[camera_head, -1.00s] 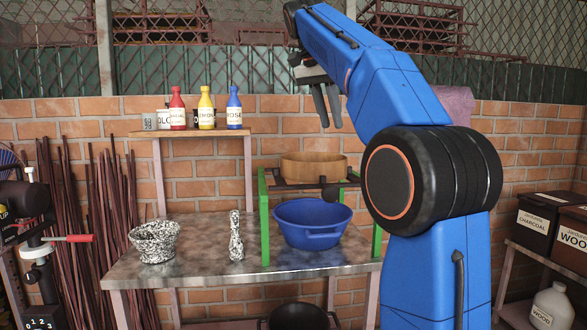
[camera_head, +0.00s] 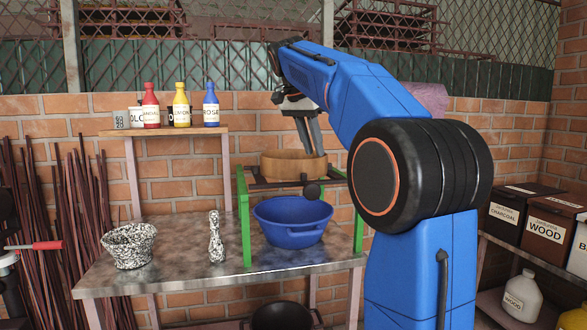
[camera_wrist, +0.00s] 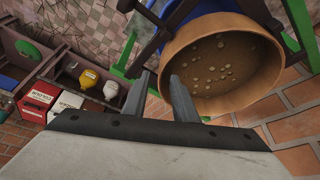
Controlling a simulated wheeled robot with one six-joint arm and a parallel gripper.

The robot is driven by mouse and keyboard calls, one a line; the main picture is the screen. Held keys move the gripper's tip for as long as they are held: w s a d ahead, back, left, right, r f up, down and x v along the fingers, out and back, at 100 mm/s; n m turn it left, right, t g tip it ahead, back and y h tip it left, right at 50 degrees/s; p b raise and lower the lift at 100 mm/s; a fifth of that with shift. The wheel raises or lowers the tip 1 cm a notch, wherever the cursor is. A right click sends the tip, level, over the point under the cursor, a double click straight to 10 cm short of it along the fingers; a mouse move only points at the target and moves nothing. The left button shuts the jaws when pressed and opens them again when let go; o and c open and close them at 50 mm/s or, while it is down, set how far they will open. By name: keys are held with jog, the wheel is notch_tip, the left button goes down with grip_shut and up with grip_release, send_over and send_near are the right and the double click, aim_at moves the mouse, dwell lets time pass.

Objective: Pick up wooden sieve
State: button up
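The wooden sieve (camera_head: 290,170) is a round, light-brown wooden ring resting on the dark rails of a green-legged stand (camera_head: 244,215). My gripper (camera_head: 312,152) points down at the sieve's right part, with its fingertips at about rim height. In the wrist view the sieve (camera_wrist: 262,100) is large at the upper right, with small pale lumps on its brown mesh. There my gripper (camera_wrist: 163,76) is open, its two fingers apart beside the near rim. The right finger overlaps the sieve wall. I cannot tell whether the fingers touch the rim.
A blue basin (camera_head: 290,222) stands under the sieve on the metal table (camera_head: 180,255). A speckled bowl (camera_head: 128,248) and speckled pestle (camera_head: 216,240) stand to its left. Several bottles stand on a wooden shelf (camera_head: 190,130) behind. Boxes (camera_head: 545,225) are on the right rack.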

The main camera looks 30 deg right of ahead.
aim_at(317, 176)
jog(key=shift+w+x, duration=0.2)
jog(key=shift+x, duration=1.4)
jog(key=shift+w+x, duration=0.2)
jog(key=shift+x, duration=1.35)
jog(key=shift+d+r, duration=0.1)
jog(key=shift+d, duration=0.05)
grip_shut()
